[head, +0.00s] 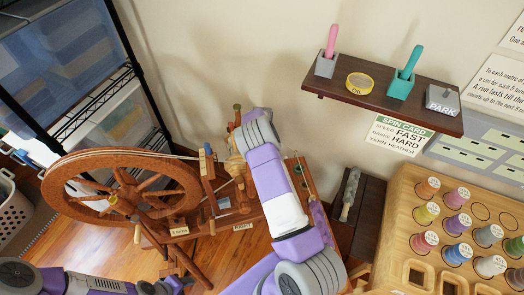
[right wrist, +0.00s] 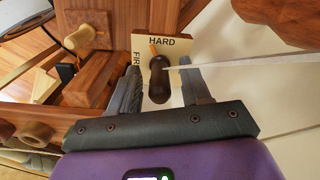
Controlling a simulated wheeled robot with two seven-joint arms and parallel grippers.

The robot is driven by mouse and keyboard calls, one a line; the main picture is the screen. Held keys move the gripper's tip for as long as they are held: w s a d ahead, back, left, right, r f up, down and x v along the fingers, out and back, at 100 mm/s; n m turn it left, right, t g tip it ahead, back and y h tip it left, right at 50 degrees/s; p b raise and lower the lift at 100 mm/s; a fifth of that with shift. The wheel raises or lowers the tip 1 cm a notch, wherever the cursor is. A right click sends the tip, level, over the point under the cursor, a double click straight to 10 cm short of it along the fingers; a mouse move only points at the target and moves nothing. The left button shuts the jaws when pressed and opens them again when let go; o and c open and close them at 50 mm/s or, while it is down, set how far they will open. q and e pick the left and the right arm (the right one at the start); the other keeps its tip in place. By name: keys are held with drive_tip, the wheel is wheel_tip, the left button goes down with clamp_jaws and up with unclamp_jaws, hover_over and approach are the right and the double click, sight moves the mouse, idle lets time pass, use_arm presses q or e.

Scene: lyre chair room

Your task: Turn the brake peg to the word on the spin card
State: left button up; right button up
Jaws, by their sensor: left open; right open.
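The spin card (head: 400,135) on the wall reads SPEED FAST, BRAKE HARD, YARN HEATHER. In the right wrist view the dark brake peg (right wrist: 159,82) stands in front of a cream plate (right wrist: 173,43). The plate reads HARD along its top and FIR, partly covered, on its left side. An orange mark (right wrist: 153,49) by the peg points up, toward the left part of HARD. My right gripper (right wrist: 163,80) is open, with one finger on each side of the peg; contact is unclear. My left gripper (head: 165,288) is open at the bottom edge, partly cut off.
The spinning wheel (head: 122,203) stands on the wood floor. A wall shelf (head: 350,97) holds a pink-handled tool, an oil tin, a teal holder and a PARK block. A spool rack (head: 395,215) stands at the right. A pale string (right wrist: 240,63) crosses near the peg.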

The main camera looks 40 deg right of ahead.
wheel_tip(320, 180, up, 8)
drive_tip(key=shift+f+p, duration=0.2)
drive_tip(key=shift+p, duration=1)
